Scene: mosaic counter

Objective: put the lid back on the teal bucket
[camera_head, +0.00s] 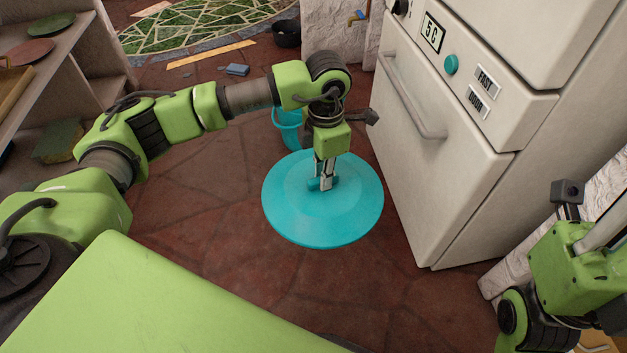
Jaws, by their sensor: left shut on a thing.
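The teal lid (322,222) is a wide round disc with a small handle at its middle. My left gripper (325,184) is shut on the lid's handle, above the lid. The lid looks roughly level; I cannot tell how high it is above the floor. The teal bucket (287,126) stands behind the lid, partly hidden by my left arm and gripper. Its visible rim is left of the gripper, and the lid is apart from the rim. My right arm shows at the lower right, but its fingertips are not clearly visible.
A white appliance (440,180) with a handle stands close on the right of the lid. Shelves (88,60) with plates are at the left. The stone floor (200,240) left of the lid is clear.

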